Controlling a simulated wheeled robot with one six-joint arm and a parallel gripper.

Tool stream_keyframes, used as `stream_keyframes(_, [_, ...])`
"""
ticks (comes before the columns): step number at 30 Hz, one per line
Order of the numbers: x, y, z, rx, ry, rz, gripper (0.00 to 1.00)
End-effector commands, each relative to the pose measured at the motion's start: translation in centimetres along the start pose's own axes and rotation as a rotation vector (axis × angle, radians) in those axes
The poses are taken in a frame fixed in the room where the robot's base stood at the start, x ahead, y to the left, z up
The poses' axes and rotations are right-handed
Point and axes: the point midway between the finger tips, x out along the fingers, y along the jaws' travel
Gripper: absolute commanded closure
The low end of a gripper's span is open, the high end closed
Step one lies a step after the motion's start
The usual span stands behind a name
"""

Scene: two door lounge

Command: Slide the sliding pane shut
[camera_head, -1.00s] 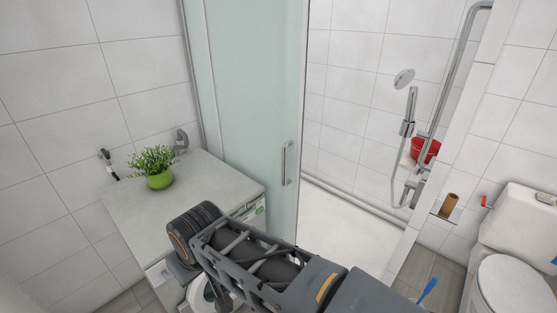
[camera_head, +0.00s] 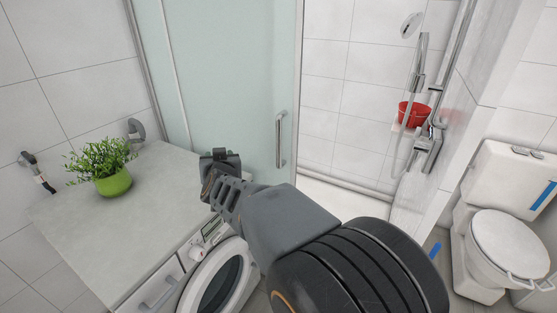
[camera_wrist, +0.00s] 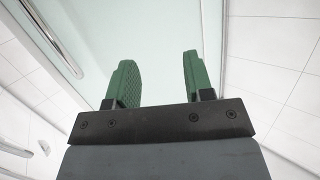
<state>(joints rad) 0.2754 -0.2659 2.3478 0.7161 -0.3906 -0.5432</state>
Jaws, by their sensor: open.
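The sliding pane (camera_head: 225,75) is a pale green frosted glass panel in the middle of the head view. Its upright metal handle (camera_head: 280,140) is near its right edge. The shower opening to the right of the pane is uncovered. My gripper (camera_head: 219,158) is in front of the pane, left of the handle and apart from it in the picture. Its fingertips are small and partly hidden there. In the wrist view my gripper (camera_wrist: 160,72) has two green fingers spread apart with nothing between them. Pale glass (camera_wrist: 150,30) fills the view beyond them.
A grey counter (camera_head: 110,225) with a green potted plant (camera_head: 113,180) stands at left, above a washing machine (camera_head: 215,285). A red bucket (camera_head: 413,114) and shower rail are inside the shower. A toilet (camera_head: 500,240) stands at right.

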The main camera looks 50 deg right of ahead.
Motion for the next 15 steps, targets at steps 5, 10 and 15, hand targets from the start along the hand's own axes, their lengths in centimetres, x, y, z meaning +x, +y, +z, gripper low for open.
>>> stream_keyframes(5, [2.5,7.5,2.5,0.004,0.149,0.33,0.52])
stream_keyframes(10, [2.5,11.5,3.2,-0.01,0.206,0.524,0.52])
stream_keyframes(15, [3.2,13.4,3.1,-0.018,0.22,0.592,0.52])
